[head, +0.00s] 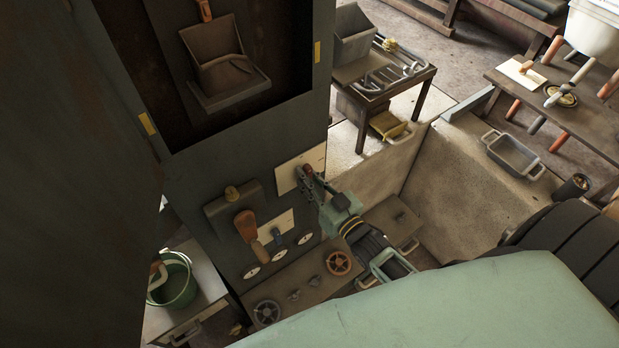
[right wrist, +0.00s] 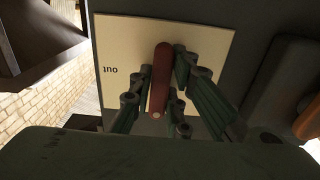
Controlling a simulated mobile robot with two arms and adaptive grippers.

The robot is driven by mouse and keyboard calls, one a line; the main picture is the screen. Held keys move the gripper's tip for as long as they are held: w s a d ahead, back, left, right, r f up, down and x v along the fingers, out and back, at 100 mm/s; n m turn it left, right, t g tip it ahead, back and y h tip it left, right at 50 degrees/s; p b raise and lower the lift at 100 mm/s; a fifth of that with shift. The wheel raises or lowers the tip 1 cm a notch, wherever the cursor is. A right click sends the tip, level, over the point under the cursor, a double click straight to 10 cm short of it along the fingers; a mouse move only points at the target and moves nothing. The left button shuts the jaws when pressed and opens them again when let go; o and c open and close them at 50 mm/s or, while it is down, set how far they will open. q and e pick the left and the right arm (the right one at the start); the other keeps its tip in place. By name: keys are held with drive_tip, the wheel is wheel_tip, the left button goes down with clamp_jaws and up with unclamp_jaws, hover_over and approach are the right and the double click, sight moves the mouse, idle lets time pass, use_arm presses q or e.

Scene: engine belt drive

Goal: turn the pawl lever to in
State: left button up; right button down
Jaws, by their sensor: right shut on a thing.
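The pawl lever is a dark red bar (right wrist: 159,82) on a cream plate (right wrist: 120,38) in the right wrist view. The word OUT stands upside down on the plate, left of the lever; no other word shows. My right gripper (right wrist: 162,72) has a finger on each side of the lever and is shut on it. In the head view the same plate (head: 287,178) is on the dark panel, and my right gripper (head: 306,173) reaches it, hiding most of the lever. My left gripper is not in view.
On the panel near the right arm are an orange-brown handle (head: 246,226), a blue lever (head: 276,236) and several round gauges. Below are an orange handwheel (head: 339,262) and a dark handwheel (head: 266,313). A green bucket (head: 175,281) stands at lower left.

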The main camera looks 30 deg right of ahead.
drive_tip(key=c, duration=1.7)
unclamp_jaws()
drive_tip(key=shift+a, duration=0.1)
drive_tip(key=s, duration=0.4)
drive_tip(key=s+d, duration=0.1)
drive_tip(key=s, duration=0.7)
drive_tip(key=shift+d, duration=0.35)
drive_tip(key=shift+w, duration=0.1)
